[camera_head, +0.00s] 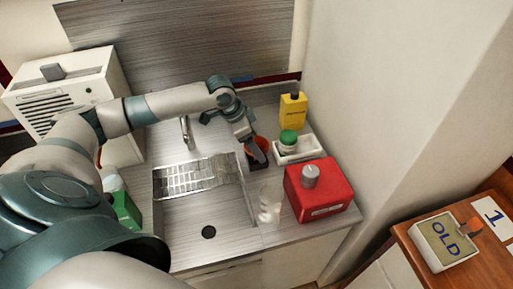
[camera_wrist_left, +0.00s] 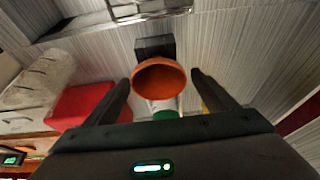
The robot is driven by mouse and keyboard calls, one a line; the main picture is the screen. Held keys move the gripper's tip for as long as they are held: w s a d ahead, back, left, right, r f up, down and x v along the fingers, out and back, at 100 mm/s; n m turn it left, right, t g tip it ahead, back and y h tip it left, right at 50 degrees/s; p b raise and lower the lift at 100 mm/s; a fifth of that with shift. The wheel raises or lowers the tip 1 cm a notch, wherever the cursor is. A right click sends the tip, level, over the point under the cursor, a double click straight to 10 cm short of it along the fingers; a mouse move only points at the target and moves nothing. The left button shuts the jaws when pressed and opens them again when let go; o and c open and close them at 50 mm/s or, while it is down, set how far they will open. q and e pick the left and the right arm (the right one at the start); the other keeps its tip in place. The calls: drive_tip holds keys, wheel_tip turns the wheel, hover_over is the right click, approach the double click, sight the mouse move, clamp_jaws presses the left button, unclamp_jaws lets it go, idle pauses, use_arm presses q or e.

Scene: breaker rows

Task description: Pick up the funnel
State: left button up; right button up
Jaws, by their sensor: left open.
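The funnel (camera_wrist_left: 160,80) is orange-red with a wide round mouth facing up in the left wrist view. It sits at a small dark block or holder (camera_wrist_left: 155,46); its lower part is hidden. In the head view the funnel (camera_head: 261,146) shows behind my left gripper (camera_head: 252,150), which partly covers it. My left gripper also shows in the left wrist view (camera_wrist_left: 160,88), open, with one dark finger on each side of the funnel. I cannot tell whether the fingers touch it. My right gripper is not in view.
A red box (camera_head: 325,191) with a grey knob stands right of the sink (camera_head: 190,222). A white tray (camera_head: 299,150) holds a green-capped container (camera_head: 288,140). A yellow bottle (camera_head: 293,110) stands behind. A clear bag-like object (camera_head: 269,204) lies by the sink. A faucet (camera_head: 186,130) stands left.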

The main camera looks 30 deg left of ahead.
use_arm(q)
drive_tip(key=shift+f, duration=0.15)
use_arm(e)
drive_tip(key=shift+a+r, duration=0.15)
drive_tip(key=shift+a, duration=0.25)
use_arm(q)
drive_tip(key=shift+w+d+f+p, duration=0.15)
drive_tip(key=shift+d+f+p, duration=0.05)
drive_tip(key=shift+f+p, duration=0.4)
drive_tip(key=p+x, duration=0.1)
drive_tip(key=x, duration=0.1)
drive_tip(key=shift+w+d+f+p, duration=0.1)
drive_tip(key=shift+d+f+p, duration=0.05)
drive_tip(key=shift+f+p, duration=0.2)
drive_tip(key=shift+w+d+f, duration=0.1)
drive_tip(key=shift+f, duration=0.45)
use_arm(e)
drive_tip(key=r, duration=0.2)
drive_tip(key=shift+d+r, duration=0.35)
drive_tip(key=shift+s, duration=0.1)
use_arm(q)
drive_tip(key=c, duration=1.1)
drive_tip(key=shift+c, duration=0.2)
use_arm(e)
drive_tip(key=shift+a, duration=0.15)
